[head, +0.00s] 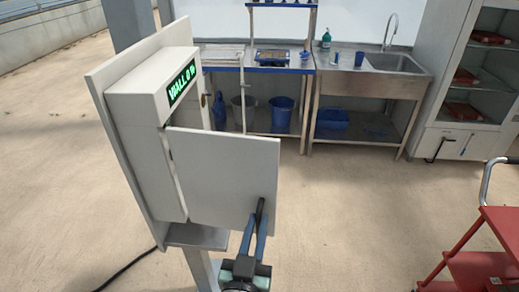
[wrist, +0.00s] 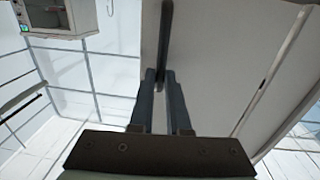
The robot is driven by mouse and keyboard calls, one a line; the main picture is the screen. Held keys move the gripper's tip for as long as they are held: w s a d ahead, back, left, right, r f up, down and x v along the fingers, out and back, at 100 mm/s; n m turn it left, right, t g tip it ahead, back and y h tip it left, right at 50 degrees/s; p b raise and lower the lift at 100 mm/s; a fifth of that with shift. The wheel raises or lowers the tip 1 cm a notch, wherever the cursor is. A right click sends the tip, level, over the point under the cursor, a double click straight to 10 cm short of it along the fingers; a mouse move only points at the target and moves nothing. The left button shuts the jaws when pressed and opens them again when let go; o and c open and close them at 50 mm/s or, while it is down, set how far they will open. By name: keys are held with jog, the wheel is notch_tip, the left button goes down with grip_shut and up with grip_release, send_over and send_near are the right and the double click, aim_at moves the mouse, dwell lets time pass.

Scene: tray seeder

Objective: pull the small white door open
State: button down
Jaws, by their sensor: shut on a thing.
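The small white door (head: 222,175) hangs on the front of a white box (head: 150,150) on a post, with a green lit display (head: 182,84) above it. The door stands partly open, with a gap between it and the box. A dark upright handle (head: 260,211) sits near the door's lower right edge. My gripper (head: 256,222) is shut on that handle, its two blue-grey fingers either side of it. In the wrist view, the fingers (wrist: 162,80) close around the dark handle (wrist: 164,45) in front of the door's pale face (wrist: 215,50).
A steel sink bench (head: 350,75) and a blue-edged table (head: 265,69) with buckets below stand at the back. A red cart (head: 485,260) is at the lower right, a white cabinet (head: 440,60) behind. A black cable (head: 125,270) lies by the post. The floor right of the door is clear.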

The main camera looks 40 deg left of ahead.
jog(key=c, duration=0.9)
grip_release()
jog(key=shift+s+a+f, duration=0.15)
jog(key=shift+s+a, duration=0.35)
jog(key=shift+a, duration=0.3)
jog(key=shift+w+d, duration=0.1)
jog(key=shift+d, duration=0.1)
jog(key=shift+b+v, duration=2.35)
jog(key=shift+v, duration=4.1)
jog(key=shift+w+d, duration=0.1)
